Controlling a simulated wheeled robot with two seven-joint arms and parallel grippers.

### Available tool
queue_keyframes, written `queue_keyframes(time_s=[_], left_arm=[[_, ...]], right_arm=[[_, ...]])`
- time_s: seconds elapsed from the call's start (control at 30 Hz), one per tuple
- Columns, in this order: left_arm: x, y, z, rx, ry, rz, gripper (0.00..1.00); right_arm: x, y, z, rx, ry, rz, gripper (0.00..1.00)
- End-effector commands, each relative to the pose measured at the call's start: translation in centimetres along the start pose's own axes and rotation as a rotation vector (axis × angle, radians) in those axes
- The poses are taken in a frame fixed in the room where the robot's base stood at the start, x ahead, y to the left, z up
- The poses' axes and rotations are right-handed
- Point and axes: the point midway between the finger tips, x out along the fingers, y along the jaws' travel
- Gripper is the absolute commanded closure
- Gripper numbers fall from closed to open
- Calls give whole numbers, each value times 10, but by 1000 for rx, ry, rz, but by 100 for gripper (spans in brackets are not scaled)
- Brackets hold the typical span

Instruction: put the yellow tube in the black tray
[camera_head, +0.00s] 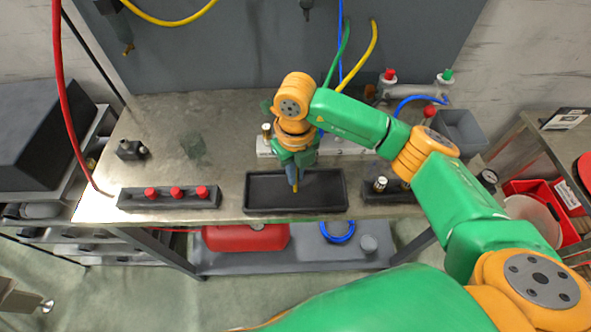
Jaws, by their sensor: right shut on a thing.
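The black tray (265,206) is a shallow rectangular tray at the front edge of the metal bench, in the middle of the view. My right gripper (295,184) points down over the tray and is shut on a thin yellow piece, which I take to be the yellow tube (296,188). Only a small part of the tube shows below the fingers. I cannot tell whether it touches the tray floor. My left gripper is not in view.
A dark block with red caps (176,196) lies left of the tray. Another dark holder with metal fittings (380,187) is close on its right. A pale manifold (345,147) stands behind. Yellow, green and blue hoses hang at the back. The left bench top (170,125) is mostly clear.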

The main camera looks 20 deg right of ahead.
Motion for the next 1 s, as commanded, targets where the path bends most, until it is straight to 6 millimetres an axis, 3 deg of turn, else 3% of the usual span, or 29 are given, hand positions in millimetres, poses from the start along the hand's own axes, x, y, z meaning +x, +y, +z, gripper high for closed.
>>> queue_keyframes(time_s=[0.03,0.1,0.17,0.4,0.57,0.73,0.9,1.0], left_arm=[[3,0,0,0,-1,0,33],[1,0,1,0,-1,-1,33],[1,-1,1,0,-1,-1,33],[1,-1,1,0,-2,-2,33],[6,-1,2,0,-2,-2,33],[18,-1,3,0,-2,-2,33],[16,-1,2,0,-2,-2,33],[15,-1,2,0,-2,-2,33]], right_arm=[[2,0,0,0,0,0,100],[1,0,0,0,0,0,73],[1,0,0,0,0,0,61],[0,0,0,0,0,0,61],[-11,0,1,0,-4,1,61],[-51,0,1,0,-8,0,61],[-98,-1,1,2,-6,-2,61],[-113,0,0,1,-4,-1,61]])
